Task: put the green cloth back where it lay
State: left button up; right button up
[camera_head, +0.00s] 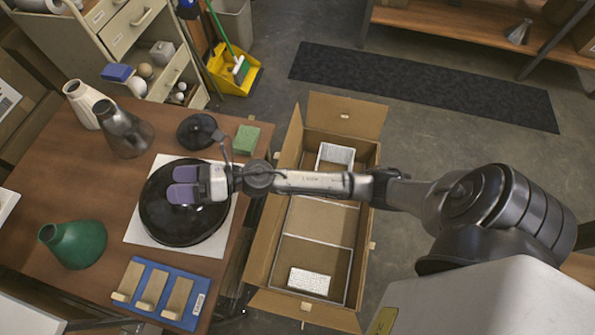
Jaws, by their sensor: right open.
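The green cloth (246,139) shows as a small, flat green pad. It lies on the brown table (60,190) near its right edge, beside a small black round part (197,131). My right gripper (183,184) comes in from the right with its two purple-tipped fingers apart and empty. It is over the large black round lamp part (180,222), to the lower left of the cloth and apart from it. I cannot tell how high it is above the black part. My left gripper is not in view.
The black part lies on a white sheet (135,234). A green shade (75,244), white and dark shades, and a blue tray (150,312) with wooden pieces stand around it. An open cardboard box (258,262) is right of the table, under my right arm.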

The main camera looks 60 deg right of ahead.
jog(key=s+d+f+m+h, duration=0.45)
jog(key=m+h, duration=0.35)
jog(key=m, duration=0.4)
jog(key=s+d+f+m+h, duration=0.4)
jog(key=d+m+h, duration=0.25)
jog(key=m, duration=0.55)
jog(key=s+f+m+g, duration=0.4)
jog(key=s+m+g, duration=0.1)
jog(key=s, duration=0.5)
jog(key=s+f+m+g, duration=0.5)
jog(key=s+g, duration=0.1)
jog(key=s, duration=0.5)
jog(key=shift+g, duration=0.4)
